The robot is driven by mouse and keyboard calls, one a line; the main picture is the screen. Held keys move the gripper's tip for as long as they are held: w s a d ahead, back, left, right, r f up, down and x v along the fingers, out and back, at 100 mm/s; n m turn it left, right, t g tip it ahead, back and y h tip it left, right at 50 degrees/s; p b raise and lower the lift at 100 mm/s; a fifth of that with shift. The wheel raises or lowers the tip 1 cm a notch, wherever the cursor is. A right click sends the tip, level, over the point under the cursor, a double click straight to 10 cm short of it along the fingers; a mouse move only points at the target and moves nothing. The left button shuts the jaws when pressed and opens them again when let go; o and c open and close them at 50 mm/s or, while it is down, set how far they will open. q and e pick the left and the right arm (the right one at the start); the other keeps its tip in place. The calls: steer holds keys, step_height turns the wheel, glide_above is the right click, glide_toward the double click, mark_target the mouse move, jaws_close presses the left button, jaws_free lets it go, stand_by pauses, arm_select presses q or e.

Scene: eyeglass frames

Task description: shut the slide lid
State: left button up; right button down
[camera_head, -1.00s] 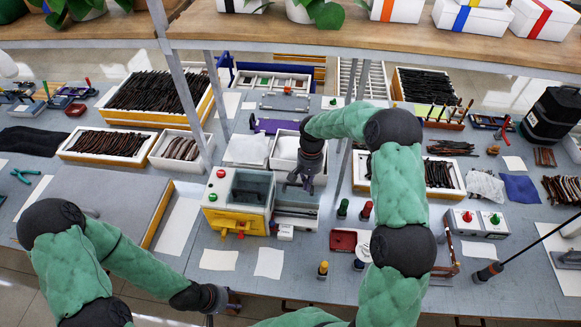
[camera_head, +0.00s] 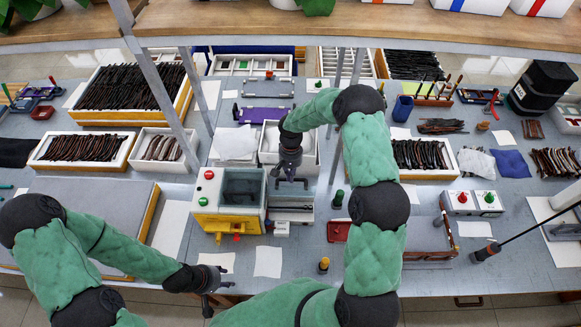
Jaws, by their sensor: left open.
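A cream-and-yellow machine (camera_head: 203,212) with a dark window (camera_head: 243,188), a red and a green button stands near the table's front. A pale tray-like section (camera_head: 291,214) adjoins its right side; which part is the slide lid is not clear. My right gripper (camera_head: 291,184) points down over this section, fingers apart and empty; whether it touches anything cannot be told. My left gripper (camera_head: 216,296) is open and empty at the table's front edge, below the machine in the picture.
A white bin (camera_head: 268,141) stands just behind my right gripper. Shelf posts (camera_head: 163,95) rise left of the machine. A two-button box (camera_head: 470,203) and a red tray (camera_head: 338,232) stand to the right. Paper sheets (camera_head: 268,262) lie in front.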

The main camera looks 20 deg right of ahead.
steer(key=shift+s+a+f, duration=0.1)
steer(key=shift+s+f, duration=0.05)
steer(key=shift+f, duration=0.65)
steer(key=shift+s+b, duration=0.2)
steer(key=shift+b, duration=0.15)
steer(key=shift+s+a+t+h+b, duration=0.15)
steer(key=shift+t+h+b, duration=0.15)
steer(key=shift+t+b, duration=0.15)
